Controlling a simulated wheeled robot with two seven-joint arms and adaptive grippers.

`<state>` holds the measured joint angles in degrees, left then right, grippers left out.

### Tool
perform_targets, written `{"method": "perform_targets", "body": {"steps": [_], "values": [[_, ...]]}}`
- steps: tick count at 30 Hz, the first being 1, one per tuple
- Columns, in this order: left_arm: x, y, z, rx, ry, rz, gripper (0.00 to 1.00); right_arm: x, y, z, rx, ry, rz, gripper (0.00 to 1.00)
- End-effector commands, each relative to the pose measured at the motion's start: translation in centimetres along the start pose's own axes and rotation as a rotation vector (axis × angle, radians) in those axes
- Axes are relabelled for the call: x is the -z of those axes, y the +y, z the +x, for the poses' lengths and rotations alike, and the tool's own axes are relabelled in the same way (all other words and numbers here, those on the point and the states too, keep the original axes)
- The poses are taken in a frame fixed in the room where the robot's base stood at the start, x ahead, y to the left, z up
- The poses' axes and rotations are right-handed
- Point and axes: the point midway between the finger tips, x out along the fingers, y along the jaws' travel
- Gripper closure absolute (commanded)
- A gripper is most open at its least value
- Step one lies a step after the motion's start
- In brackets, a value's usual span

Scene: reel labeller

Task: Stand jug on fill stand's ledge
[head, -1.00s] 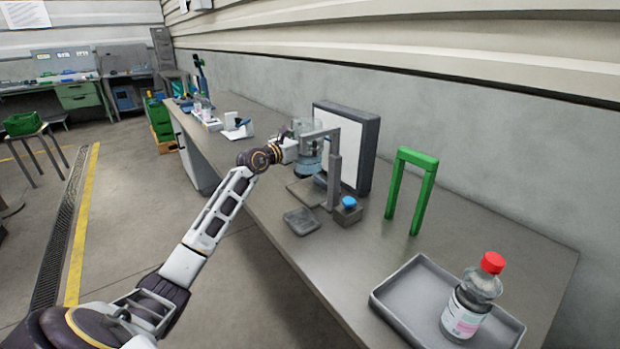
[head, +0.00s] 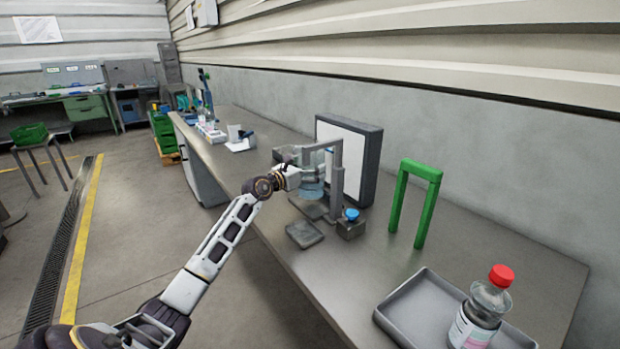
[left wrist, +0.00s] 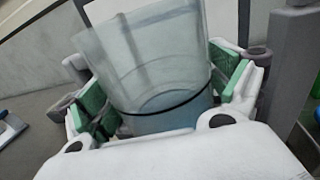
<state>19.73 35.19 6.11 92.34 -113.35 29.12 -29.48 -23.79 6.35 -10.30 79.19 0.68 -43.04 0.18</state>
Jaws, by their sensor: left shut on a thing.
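The jug (head: 313,187) is a clear vessel with bluish liquid in its lower part. My left gripper (head: 295,173) is shut on it. In the left wrist view the jug (left wrist: 160,75) sits between the two green-padded fingers of the gripper (left wrist: 165,95), tilted in that picture. The fill stand (head: 338,178) is a grey post with an arm reaching left over the jug and a flat ledge (head: 306,206) below. The jug is at the post's left, over or on the ledge; I cannot tell whether its base touches. My right gripper is not in view.
A white-faced panel (head: 345,150) stands behind the fill stand. A small box with a blue knob (head: 351,220) and a dark flat pad (head: 304,235) lie in front. A green arch (head: 417,200) and a tray (head: 415,303) with a red-capped bottle (head: 484,308) are to the right.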

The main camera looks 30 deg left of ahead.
Motion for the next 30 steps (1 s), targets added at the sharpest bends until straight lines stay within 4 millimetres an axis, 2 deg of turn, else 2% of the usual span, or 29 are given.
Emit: {"method": "perform_targets", "body": {"steps": [5,9,15,30], "values": [[1.3,0.0,0.0,-0.001,-0.003,-0.001,0.51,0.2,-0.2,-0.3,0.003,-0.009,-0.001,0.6],[2.4,0.0,0.0,-0.001,-0.003,0.0,0.51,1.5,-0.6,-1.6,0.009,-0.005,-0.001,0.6],[3.6,0.0,0.0,-0.001,-0.003,-0.001,0.51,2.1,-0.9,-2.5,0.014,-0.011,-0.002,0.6],[3.9,0.0,0.0,-0.001,-0.003,0.0,0.51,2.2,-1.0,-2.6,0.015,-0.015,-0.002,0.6]]}}
